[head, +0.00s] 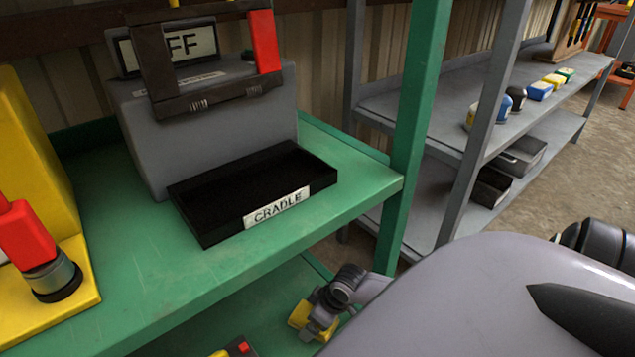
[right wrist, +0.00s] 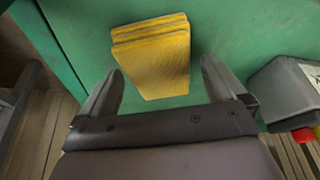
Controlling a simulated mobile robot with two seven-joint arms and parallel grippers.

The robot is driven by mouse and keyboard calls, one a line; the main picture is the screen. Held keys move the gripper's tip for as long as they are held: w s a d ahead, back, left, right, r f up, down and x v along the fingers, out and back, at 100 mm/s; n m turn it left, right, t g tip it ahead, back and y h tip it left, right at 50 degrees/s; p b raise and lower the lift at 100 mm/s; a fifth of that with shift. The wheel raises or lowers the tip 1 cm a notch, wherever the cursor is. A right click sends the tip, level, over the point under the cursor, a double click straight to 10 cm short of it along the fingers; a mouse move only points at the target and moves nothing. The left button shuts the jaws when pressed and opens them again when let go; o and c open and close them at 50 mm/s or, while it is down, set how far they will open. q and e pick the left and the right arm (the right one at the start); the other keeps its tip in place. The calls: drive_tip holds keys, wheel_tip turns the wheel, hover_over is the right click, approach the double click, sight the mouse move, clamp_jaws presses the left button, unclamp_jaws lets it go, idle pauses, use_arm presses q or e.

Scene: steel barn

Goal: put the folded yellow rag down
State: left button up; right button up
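The folded yellow rag (right wrist: 152,55) lies on a green surface in the right wrist view, its layers stacked with edges showing. My right gripper (right wrist: 161,67) is open, one finger on each side of the rag, with a gap on both sides. In the head view the right gripper (head: 318,312) is low beside the green rack, at its lower shelf (head: 215,325). Part of the yellow rag (head: 299,316) shows there, partly hidden by the gripper. My left gripper is not in view.
Above, the green rack's upper shelf (head: 150,270) bears a black tray labelled CRADLE (head: 250,190), a grey box (head: 215,125) and a yellow stand (head: 35,170). A green post (head: 412,130) stands close by.

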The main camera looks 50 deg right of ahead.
drive_tip(key=shift+r, duration=0.25)
drive_tip(key=p+v, duration=0.3)
drive_tip(key=v, duration=0.2)
drive_tip(key=shift+r+p, duration=0.3)
drive_tip(key=shift+p, duration=0.05)
use_arm(q)
drive_tip(key=p, duration=0.1)
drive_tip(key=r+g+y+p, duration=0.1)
drive_tip(key=p, duration=0.1)
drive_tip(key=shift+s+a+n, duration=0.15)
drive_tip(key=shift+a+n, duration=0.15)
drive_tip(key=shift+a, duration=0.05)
use_arm(e)
drive_tip(key=v, duration=0.6)
drive_tip(key=shift+s, duration=0.2)
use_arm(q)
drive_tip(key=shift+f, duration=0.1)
